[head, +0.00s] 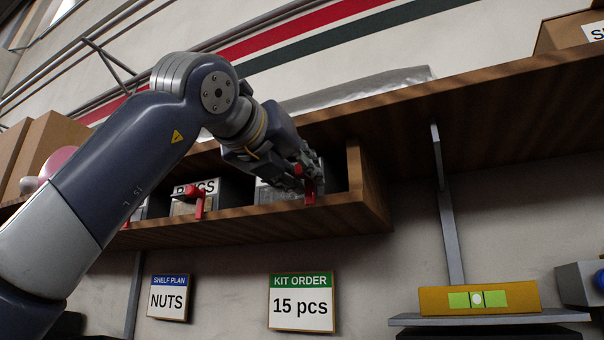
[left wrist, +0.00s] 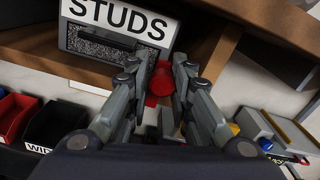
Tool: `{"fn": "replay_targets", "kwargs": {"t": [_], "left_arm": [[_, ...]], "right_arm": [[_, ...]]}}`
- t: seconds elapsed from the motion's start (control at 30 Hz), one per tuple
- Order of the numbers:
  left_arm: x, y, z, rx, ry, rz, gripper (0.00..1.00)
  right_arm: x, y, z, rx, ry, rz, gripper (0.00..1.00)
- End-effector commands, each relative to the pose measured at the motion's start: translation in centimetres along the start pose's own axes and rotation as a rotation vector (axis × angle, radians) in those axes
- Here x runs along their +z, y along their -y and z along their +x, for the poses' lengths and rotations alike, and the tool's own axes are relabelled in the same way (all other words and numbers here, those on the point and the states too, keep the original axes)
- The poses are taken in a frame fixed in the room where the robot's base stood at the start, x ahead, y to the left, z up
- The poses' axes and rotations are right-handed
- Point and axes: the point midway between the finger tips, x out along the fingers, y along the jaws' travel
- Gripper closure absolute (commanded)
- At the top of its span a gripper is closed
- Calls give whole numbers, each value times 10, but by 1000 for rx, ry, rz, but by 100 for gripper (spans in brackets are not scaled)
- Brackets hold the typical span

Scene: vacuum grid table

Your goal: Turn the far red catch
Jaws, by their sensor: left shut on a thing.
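The red catch (head: 310,191) at the right end of the shelf front stands before a dark bin (head: 268,193), mostly hidden behind my gripper. My left gripper (head: 304,176) is shut on this catch. In the left wrist view the catch (left wrist: 161,78) sits between the two fingers of my left gripper (left wrist: 160,76), just below a bin labelled STUDS (left wrist: 85,42). Another red catch (head: 199,205) stands to the left in front of a second labelled bin (head: 181,208), and a third (head: 125,225) is barely visible farther left. My right gripper is not in view.
The wooden shelf (head: 375,190) encloses the bins, with its end panel close right of my gripper. Below hang a NUTS card (head: 168,298) and a KIT ORDER card (head: 301,302). A yellow spirit level (head: 430,300) lies on a small ledge at right.

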Motion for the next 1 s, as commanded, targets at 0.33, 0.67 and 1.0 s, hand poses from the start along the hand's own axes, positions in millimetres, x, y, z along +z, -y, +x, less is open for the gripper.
{"fn": "replay_targets", "kwargs": {"t": [0.33, 0.67, 1.0], "left_arm": [[-5, 1, 2, -3, -15, -28, 100], [-4, 1, 1, -3, -12, -27, 61], [0, 0, 0, -2, -3, -25, 61]], "right_arm": [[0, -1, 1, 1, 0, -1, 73], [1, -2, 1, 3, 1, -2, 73], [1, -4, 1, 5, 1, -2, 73]]}}
